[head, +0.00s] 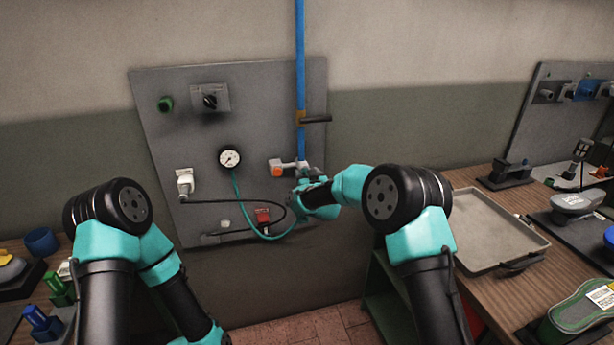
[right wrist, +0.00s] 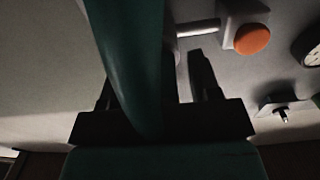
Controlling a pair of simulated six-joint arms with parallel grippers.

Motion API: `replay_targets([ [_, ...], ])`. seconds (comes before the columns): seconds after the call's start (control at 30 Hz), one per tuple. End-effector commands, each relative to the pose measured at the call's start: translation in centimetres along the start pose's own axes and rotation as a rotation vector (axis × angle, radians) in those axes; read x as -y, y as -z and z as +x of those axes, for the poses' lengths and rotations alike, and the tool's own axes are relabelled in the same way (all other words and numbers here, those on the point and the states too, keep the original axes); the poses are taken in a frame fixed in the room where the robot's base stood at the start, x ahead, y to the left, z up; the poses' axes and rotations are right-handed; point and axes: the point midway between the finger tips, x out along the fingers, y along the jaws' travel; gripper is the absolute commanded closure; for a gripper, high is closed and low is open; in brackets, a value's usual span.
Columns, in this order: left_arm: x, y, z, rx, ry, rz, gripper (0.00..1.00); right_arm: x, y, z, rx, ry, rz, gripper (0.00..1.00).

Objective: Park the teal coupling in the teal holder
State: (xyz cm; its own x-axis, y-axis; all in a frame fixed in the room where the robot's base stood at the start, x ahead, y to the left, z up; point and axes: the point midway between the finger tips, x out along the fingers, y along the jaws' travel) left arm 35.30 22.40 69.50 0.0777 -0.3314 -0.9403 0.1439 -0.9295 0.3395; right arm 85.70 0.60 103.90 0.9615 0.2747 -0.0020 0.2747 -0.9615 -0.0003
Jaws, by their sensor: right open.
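In the head view my right gripper (head: 302,190) is at the wall panel, just below the orange-buttoned fitting (head: 277,171). It is open. A thin teal hose (head: 265,237) runs from the round gauge (head: 229,158), loops down and rises toward this gripper. In the right wrist view the teal hose (right wrist: 135,50) is large in front of the camera and crosses between the open fingers of the gripper (right wrist: 158,80); I cannot tell whether they touch it. The teal coupling is not clearly visible. I cannot make out a teal holder. My left gripper is out of view.
The panel (head: 150,85) carries a green fitting (head: 166,104), a black knob (head: 210,98), a red block (head: 263,215) and a white plug (head: 184,180) with a black cable. A blue pipe (head: 300,70) runs down it. A grey tray (head: 480,215) is on the right bench.

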Motion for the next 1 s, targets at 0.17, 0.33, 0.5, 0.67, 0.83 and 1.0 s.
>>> replay_targets([
  [0.17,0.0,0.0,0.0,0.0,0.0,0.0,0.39,-0.03,0.54,0.25,-0.012,0.0,-0.003,0.43],
  [0.33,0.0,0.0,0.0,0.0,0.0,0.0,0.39,0.0,0.55,0.25,-0.012,0.001,-0.003,0.51],
  [0.5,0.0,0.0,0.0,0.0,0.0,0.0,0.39,0.03,0.56,0.25,-0.012,0.001,-0.003,0.67],
  [0.67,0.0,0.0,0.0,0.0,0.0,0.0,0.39,0.06,0.56,0.25,-0.012,0.001,-0.004,0.82],
  [0.83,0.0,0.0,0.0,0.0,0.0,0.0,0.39,0.07,0.57,0.25,-0.012,0.002,-0.004,0.99],
  [1.0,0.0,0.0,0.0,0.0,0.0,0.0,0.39,0.09,0.61,0.24,-0.013,0.002,-0.004,1.0],
])
